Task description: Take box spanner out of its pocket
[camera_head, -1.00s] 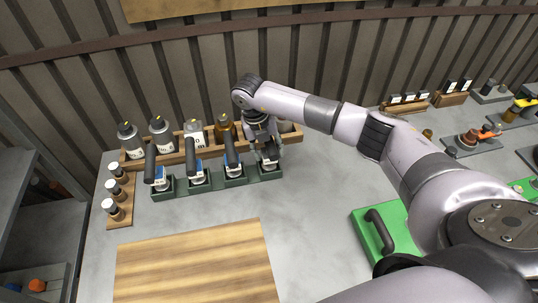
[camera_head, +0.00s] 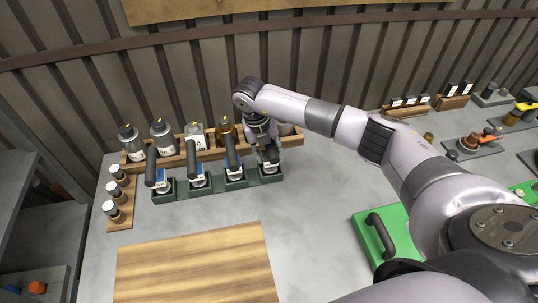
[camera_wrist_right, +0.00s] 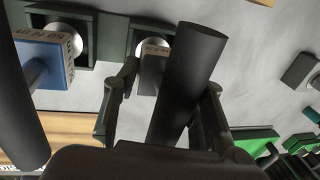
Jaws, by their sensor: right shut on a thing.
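The box spanner appears to be the tool with a long dark cylindrical handle (camera_wrist_right: 188,80) and a grey lettered block in the right wrist view. It is at the right-end pocket of the green rack (camera_head: 215,186). My right gripper (camera_head: 268,152) has its fingers on both sides of the handle and is shut on it; it also shows in the right wrist view (camera_wrist_right: 160,108). A silver round part shows at the pocket behind the block. I cannot tell whether the lower end is still seated. My left gripper is not in view.
Several similar dark-handled tools (camera_head: 193,153) stand in the other pockets to the left. Bottles (camera_head: 162,134) stand in a wooden rack close behind. A wooden board (camera_head: 195,265) lies in front, and a green case (camera_head: 362,236) is to the right. Grey table between them is clear.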

